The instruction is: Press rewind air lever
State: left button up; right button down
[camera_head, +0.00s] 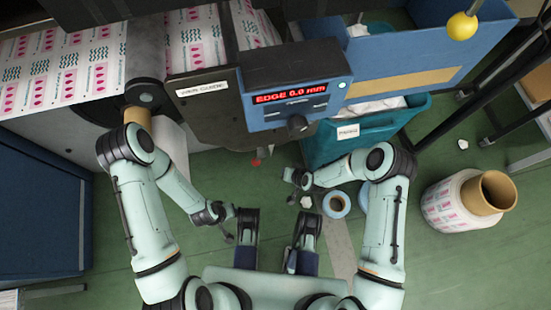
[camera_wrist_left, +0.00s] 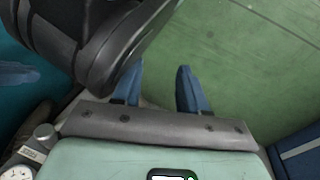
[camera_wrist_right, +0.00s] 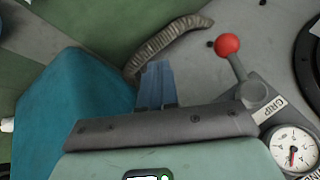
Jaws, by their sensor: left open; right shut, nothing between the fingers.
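A lever with a red ball knob (camera_wrist_right: 227,44) stands at the upper right of the right wrist view, on a grey fitting beside a label that seems to read GRIP. A small red spot (camera_head: 257,162), seemingly the same knob, shows below the machine in the head view. My right gripper (camera_wrist_right: 155,84) is shut and empty, left of the lever and apart from it. In the head view my right arm reaches in toward the red spot. My left gripper (camera_wrist_left: 158,88) is open and empty above the green floor. No contact with the lever shows.
A round pressure gauge (camera_wrist_right: 292,150) sits below the lever, and a ribbed hose (camera_wrist_right: 168,44) curves beyond my right fingers. A teal bin (camera_head: 410,118) stands right of the lever area. A printed roll (camera_head: 447,205) and a blue roll (camera_head: 337,204) are on the floor.

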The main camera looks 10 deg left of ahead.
pick_arm(q)
jog(key=shift+w+d+r+t+p, duration=0.15)
jog(key=shift+w+r+t+p, duration=0.3)
jog(key=shift+w+r, duration=0.6)
pick_arm(e)
jog(key=shift+s+d+r, duration=0.15)
jog(key=shift+d+r, duration=0.15)
jog(key=shift+d, duration=0.3)
jog(key=shift+s+d+r, duration=0.2)
jog(key=shift+d+r, duration=0.1)
jog(key=shift+d, duration=0.3)
jog(key=shift+s+d+r, duration=0.15)
jog(key=shift+d+r, duration=0.15)
jog(key=shift+d, duration=0.3)
pick_arm(q)
jog(key=shift+f, duration=0.1)
